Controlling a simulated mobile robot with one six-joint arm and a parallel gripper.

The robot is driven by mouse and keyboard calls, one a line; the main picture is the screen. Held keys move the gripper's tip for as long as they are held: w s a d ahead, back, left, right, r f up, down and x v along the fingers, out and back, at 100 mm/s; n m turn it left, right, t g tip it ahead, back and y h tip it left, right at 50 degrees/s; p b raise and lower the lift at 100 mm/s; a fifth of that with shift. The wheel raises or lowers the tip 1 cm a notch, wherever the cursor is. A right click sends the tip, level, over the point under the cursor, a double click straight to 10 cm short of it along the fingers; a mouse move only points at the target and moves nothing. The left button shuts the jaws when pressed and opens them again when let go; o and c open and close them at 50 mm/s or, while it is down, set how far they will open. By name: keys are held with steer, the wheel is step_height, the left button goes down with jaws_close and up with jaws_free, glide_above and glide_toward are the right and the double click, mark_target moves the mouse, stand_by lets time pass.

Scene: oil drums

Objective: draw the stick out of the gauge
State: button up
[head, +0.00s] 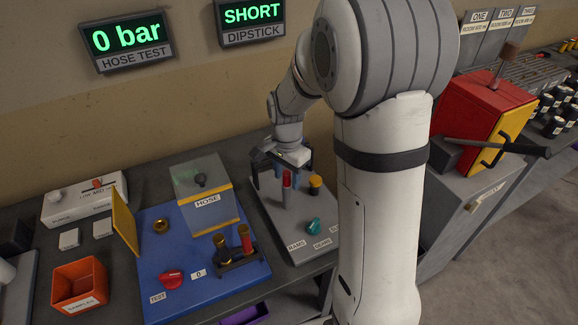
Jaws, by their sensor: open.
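A stick with a red top (287,179) stands upright in a grey tube, the gauge (287,197), on a grey board (280,235). My gripper (281,170) is open above the board and points down. Its fingers appear on either side of the red top, with a gap to it. I cannot tell from this one view whether they are at its exact depth. My arm hides the right part of the board.
A yellow-capped post (315,182) and a teal knob (313,226) stand close by on the board. To the left is a blue board (180,290) with a clear HOSE box (205,192). A display (251,14) reads SHORT, DIPSTICK. A red machine (480,110) stands right.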

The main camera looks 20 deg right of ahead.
steer(key=shift+c, duration=0.3)
jaws_close()
steer(key=shift+r, duration=0.2)
steer(key=shift+r+p, duration=0.3)
steer(key=shift+p, duration=0.05)
steer(key=shift+r+p, duration=0.45)
steer(key=shift+r, duration=0.2)
stand_by(0.6)
step_height(320, 180, up, 10)
steer(key=p, duration=0.6)
steer(key=shift+p, duration=0.35)
stand_by(0.4)
steer(key=shift+f, duration=0.1)
